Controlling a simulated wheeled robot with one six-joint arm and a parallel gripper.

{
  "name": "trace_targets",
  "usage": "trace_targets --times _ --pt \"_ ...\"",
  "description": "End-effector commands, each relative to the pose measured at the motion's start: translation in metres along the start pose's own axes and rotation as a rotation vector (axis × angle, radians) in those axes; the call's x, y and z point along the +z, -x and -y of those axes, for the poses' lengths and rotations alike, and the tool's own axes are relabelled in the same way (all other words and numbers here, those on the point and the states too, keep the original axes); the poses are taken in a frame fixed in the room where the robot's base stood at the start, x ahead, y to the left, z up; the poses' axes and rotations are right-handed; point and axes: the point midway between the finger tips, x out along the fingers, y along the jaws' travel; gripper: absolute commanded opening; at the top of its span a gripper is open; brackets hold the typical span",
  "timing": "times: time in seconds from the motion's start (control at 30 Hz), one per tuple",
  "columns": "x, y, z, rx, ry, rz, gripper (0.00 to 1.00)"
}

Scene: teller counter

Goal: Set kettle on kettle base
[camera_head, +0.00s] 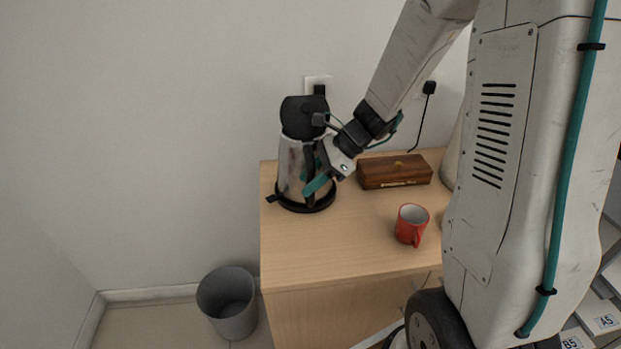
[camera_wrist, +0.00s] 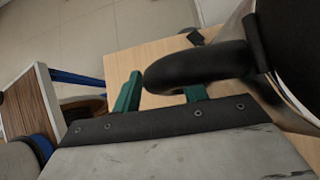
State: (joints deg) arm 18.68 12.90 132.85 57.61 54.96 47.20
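The kettle (camera_head: 291,160), a steel body with a black lid and black handle, stands upright at the back left of the wooden counter. Its round black kettle base (camera_head: 322,202) shows directly under it; the kettle looks seated on it, though a small gap cannot be ruled out. My gripper (camera_head: 314,180) is at the kettle's right side, at the handle. In the wrist view, the green fingers of my gripper (camera_wrist: 162,92) are on either side of the black handle (camera_wrist: 195,68) and look closed against it. The kettle body (camera_wrist: 287,75) is at the right edge there.
A red mug (camera_head: 409,225) stands on the counter (camera_head: 330,250) to the front right. A brown wooden box (camera_head: 394,171) lies behind it. A grey bin (camera_head: 229,303) is on the floor at left. The counter's front left area is clear.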

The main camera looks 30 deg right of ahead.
Motion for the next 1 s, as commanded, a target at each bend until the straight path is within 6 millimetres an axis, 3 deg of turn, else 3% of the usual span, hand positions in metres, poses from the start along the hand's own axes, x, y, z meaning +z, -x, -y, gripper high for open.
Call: trace_targets --times 0.17,0.27,0.7,0.87,1.0 --pt "0.003 0.004 0.000 -0.002 0.001 0.000 0.43" --pt "0.002 0.018 0.001 -0.004 0.001 0.001 0.43" --pt "0.002 0.105 0.001 -0.004 0.001 -0.001 0.43" --pt "0.003 0.119 -0.001 0.000 0.004 -0.001 0.43" --pt "0.017 0.123 -0.019 0.027 0.124 -0.045 0.43"
